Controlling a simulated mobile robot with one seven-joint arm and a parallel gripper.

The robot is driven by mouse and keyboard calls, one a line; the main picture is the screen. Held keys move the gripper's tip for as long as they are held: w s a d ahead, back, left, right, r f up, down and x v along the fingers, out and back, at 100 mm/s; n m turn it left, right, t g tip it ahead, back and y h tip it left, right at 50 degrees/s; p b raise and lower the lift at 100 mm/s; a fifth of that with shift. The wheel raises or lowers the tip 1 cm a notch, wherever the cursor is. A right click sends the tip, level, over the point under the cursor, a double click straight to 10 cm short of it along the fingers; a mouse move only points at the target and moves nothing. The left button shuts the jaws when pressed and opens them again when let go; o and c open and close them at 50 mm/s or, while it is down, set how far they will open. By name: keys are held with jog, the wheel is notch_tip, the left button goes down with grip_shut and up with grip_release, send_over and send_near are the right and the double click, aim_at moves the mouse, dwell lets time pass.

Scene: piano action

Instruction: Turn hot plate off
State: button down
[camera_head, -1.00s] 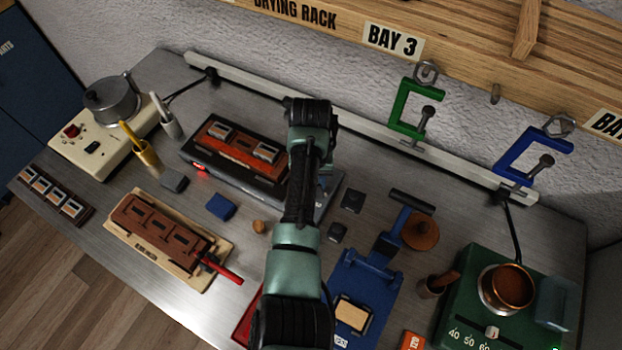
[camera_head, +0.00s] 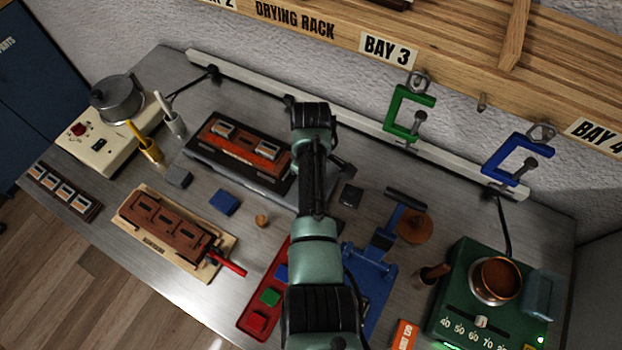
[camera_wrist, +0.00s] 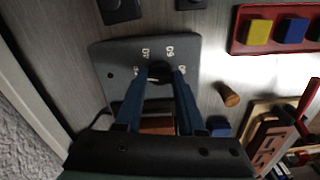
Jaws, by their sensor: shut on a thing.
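The hot plate is a dark slab (camera_head: 232,174) in the head view, with a red-brown slotted piece (camera_head: 262,150) on top. Its grey dial panel (camera_wrist: 108,62) fills the middle of the wrist view, with white numbers around a dark round knob (camera_wrist: 160,70). My gripper (camera_wrist: 161,76) has its two blue fingers on either side of the knob, shut on it. The knob's pointer is hidden, so its setting cannot be read. In the head view my arm covers the dial end and the gripper.
A red tray of coloured blocks (camera_head: 254,326) lies near the front. A wooden jig (camera_head: 205,262), a blue block (camera_head: 224,202) and a small cork (camera_head: 262,221) lie left of my arm. A green heater with a copper pot (camera_head: 462,318) stands at right.

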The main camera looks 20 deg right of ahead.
jog(key=shift+w+r+n, duration=0.1)
jog(key=shift+r+n, duration=0.05)
jog(key=shift+n, duration=0.95)
jog(key=c, duration=0.5)
grip_release()
notch_tip(320, 180, up, 13)
jog(key=shift+f+b, duration=0.1)
jog(key=shift+b, duration=0.45)
